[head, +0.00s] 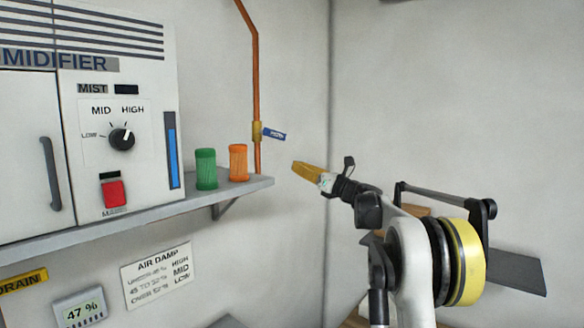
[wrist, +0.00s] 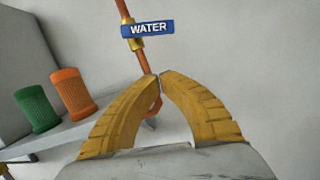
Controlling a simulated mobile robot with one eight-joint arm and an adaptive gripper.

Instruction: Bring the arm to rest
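My gripper (head: 297,168) has yellow fingers and is raised in front of the wall, right of the shelf's end. In the wrist view my gripper (wrist: 160,76) has its fingertips together, with nothing seen held between them. The gap lower between the curved fingers shows wall and a piece of orange-brown pipe behind. My arm reaches up from the lower right in the head view.
A humidifier (head: 150,75) stands on a grey shelf (head: 232,192) with green (head: 206,170) and orange (head: 238,163) ribbed cylinders. A copper pipe (head: 255,80) with a blue WATER valve handle (head: 273,134) runs close by my gripper. A 47 % meter (head: 82,310) is below.

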